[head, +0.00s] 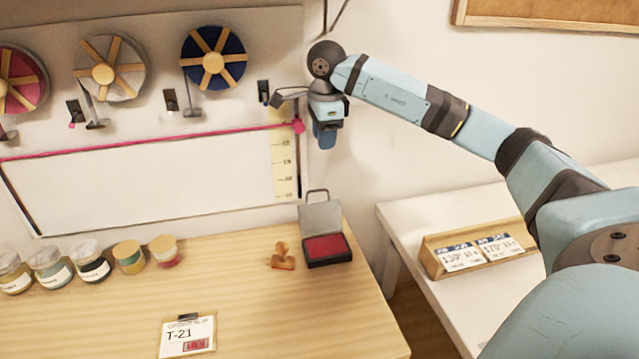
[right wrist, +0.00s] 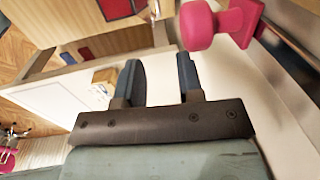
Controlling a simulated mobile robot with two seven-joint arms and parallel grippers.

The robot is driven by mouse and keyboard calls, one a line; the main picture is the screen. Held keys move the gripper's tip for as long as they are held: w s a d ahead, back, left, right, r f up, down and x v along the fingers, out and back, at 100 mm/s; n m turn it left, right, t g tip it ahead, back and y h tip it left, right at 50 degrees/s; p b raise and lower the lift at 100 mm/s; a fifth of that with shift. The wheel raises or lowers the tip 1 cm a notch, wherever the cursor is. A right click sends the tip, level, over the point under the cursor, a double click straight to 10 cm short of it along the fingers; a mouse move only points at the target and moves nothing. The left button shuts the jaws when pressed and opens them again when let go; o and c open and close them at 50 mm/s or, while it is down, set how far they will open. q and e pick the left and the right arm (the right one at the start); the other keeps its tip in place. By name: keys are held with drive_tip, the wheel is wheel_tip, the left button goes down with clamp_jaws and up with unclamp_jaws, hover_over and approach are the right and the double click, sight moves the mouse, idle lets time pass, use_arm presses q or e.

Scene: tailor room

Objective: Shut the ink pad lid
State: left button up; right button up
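The ink pad (head: 326,248) sits near the right end of the wooden table, a dark case with a red pad showing. Its grey lid (head: 320,217) stands open, upright at the back edge, with a thin loop on top. My right gripper (head: 325,140) is in the air above and behind the ink pad, near the wall, fingers pointing down. In the right wrist view, its two dark fingers (right wrist: 159,75) are apart with nothing between them. A dark case with red at the top of that view may be the ink pad. My left gripper is out of view.
A wooden stamp (head: 283,258) stands just left of the ink pad. Several jars (head: 95,262) and a T-21 card (head: 188,336) are on the table. A pink knob (head: 298,126) on the wall rail is close to my right gripper. A white side table (head: 400,225) is at right.

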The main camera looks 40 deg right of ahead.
hover_over(320, 211)
drive_tip(key=w+d, duration=0.1)
drive_tip(key=d, duration=0.1)
drive_tip(key=f, duration=1.3)
drive_tip(key=shift+w+f, duration=0.2)
drive_tip(key=shift+f, duration=0.1)
drive_tip(key=shift+c, duration=0.2)
clamp_jaws()
